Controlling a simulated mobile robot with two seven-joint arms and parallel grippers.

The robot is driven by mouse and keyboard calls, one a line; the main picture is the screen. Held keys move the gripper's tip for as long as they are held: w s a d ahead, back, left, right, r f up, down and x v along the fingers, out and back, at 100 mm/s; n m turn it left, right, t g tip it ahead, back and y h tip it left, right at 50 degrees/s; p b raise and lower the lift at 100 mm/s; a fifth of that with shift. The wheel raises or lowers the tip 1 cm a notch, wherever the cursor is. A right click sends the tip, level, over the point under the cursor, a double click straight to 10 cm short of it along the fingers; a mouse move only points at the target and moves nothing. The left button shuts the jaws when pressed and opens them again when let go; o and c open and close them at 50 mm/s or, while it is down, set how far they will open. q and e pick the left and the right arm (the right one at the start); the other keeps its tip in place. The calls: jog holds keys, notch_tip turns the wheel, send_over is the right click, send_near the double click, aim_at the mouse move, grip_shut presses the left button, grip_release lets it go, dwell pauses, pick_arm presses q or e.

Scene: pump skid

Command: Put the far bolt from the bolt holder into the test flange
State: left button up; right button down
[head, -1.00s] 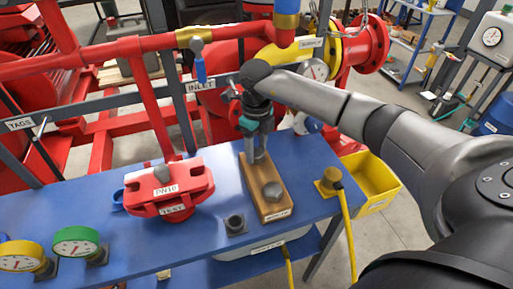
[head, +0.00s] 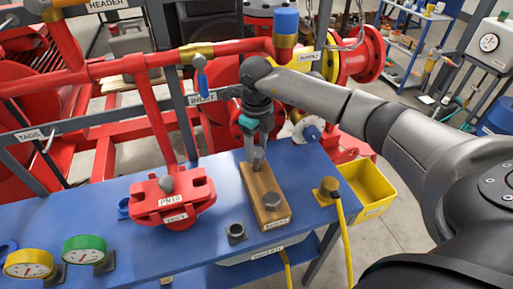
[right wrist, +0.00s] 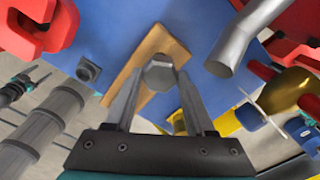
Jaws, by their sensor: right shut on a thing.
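The wooden bolt holder (head: 264,187) stands on the blue bench, and its near bolt (head: 271,200) shows a grey head. My right gripper (head: 258,155) points down over the holder's far end, shut on the far bolt (head: 258,160). In the right wrist view the bolt's hex head (right wrist: 158,73) sits between the two fingertips, in front of the holder (right wrist: 124,78). Whether the shank is still in its hole is hidden. The red test flange (head: 188,203), labelled PN10 and TEST, is left of the holder with a grey bolt head on top. My left gripper is out of view.
Green (head: 84,250) and yellow (head: 30,264) gauges stand on the bench at left. A dark socket (head: 236,233) is in front of the holder. A yellow bin (head: 368,188) is at right. Red pipework (head: 150,62) runs behind the bench.

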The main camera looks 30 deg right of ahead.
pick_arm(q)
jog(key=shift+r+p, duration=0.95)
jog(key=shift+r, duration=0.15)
pick_arm(e)
jog(key=shift+r, duration=1.4)
